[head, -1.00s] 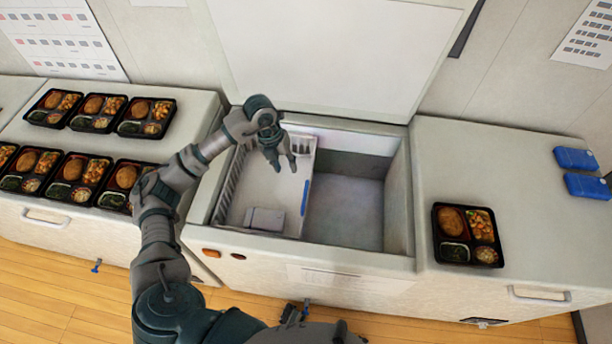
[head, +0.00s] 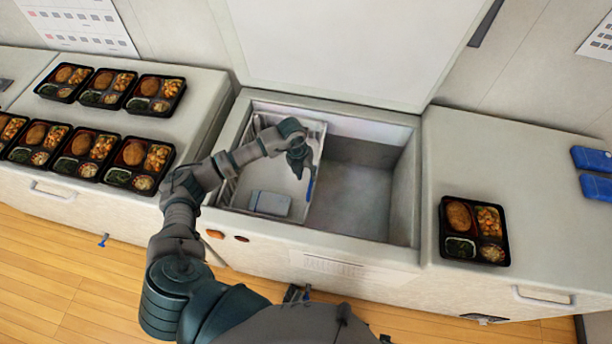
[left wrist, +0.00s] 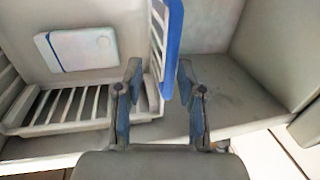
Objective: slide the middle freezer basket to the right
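The middle freezer (head: 345,258) stands open with its lid up. Its white slatted basket (head: 236,190) sits at the left side of the opening, with a blue strip (head: 310,182) on its right wall. A pale flat block (head: 270,204) lies in the basket; the left wrist view shows it (left wrist: 80,48) with a blue edge. My left gripper (head: 306,172) is at the basket's right wall. In the left wrist view its fingers (left wrist: 160,76) are apart, with the blue-striped wall (left wrist: 170,45) showing between them. Contact is unclear. My right gripper is out of view.
The right part of the freezer opening (head: 352,200) is empty. Several bento trays (head: 157,95) stand on the left counter. One bento tray (head: 474,230) and two blue blocks (head: 592,159) are on the right counter. The raised lid (head: 340,45) stands behind the opening.

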